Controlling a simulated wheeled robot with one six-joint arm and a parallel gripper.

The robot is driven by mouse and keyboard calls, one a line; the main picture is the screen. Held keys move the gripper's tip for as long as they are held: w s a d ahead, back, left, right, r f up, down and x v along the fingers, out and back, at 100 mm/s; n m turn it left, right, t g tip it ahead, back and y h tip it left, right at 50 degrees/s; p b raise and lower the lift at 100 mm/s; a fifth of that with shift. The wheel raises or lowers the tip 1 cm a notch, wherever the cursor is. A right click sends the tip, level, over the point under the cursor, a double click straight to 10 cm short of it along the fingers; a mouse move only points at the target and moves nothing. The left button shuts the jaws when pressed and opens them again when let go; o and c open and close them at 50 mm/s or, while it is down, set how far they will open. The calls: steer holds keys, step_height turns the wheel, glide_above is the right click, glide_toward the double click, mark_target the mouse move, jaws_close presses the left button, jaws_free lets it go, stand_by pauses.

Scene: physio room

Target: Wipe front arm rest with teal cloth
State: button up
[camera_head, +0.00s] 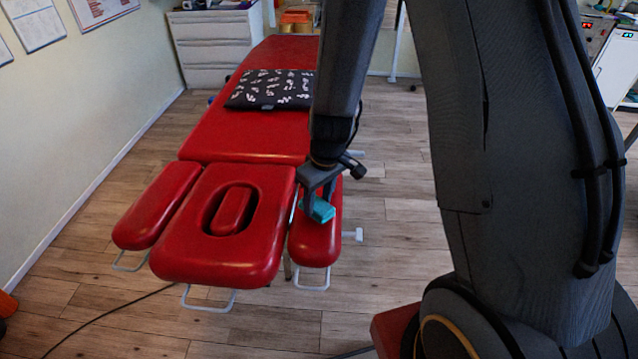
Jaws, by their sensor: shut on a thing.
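A red padded treatment table stands in the middle of the room, with a head section (192,245) that has an oval face opening. A red arm rest (316,246) is on the right side of the head section, nearest my arm. A second red arm rest (152,212) is on the left side. My gripper (317,205) is shut on the teal cloth (321,210), which is bunched between the fingers. The cloth is over the upper part of the right arm rest and appears to be at its surface; whether it touches cannot be told. My arm hides part of the table behind.
A dark patterned cushion (270,90) lies on the table's main section (250,135). White drawers (212,48) stand at the back left. Metal loops (209,305) stick out below the pads. A dark cable (110,318) runs along the floor. The wooden floor in front is mostly clear.

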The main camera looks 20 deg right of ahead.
steer(key=shift+r+p, duration=2.25)
steer(key=shift+r, duration=0.5)
steer(key=shift+s, duration=0.1)
